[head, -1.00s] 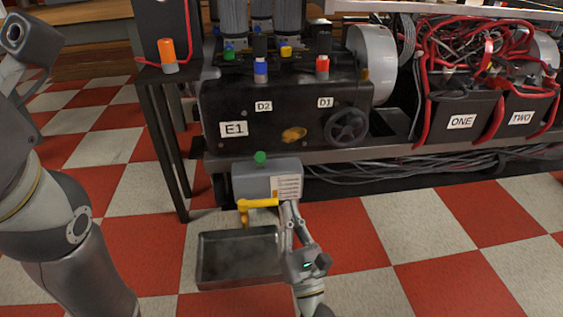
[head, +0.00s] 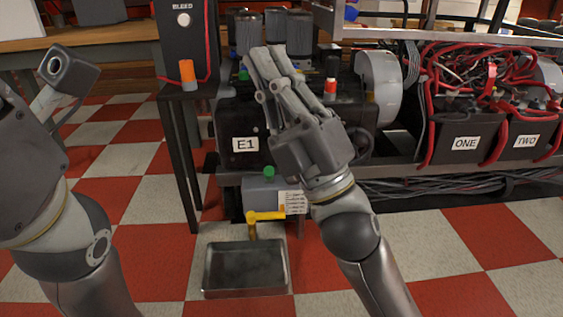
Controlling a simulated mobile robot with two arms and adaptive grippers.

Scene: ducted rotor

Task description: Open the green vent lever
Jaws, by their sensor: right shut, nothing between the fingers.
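My right gripper (head: 264,54) is shut and empty. It is raised in front of the black E1 engine block (head: 232,122), fingers pointing up and away, hiding the middle of the engine top. A green-capped part (head: 243,74) shows on the engine top, just left of my fingers; I cannot tell whether they touch. Another green knob (head: 269,172) stands on the grey box (head: 259,191) below the engine, under my right wrist. I cannot tell which green part is the vent lever.
A yellow tap (head: 264,216) sits over a metal drip tray (head: 245,268) on the checkered floor. A stand with an orange knob (head: 187,71) is left of the engine. A red-capped part (head: 330,86) is right of my gripper. Batteries ONE (head: 466,143) and TWO (head: 525,141) stand at the right.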

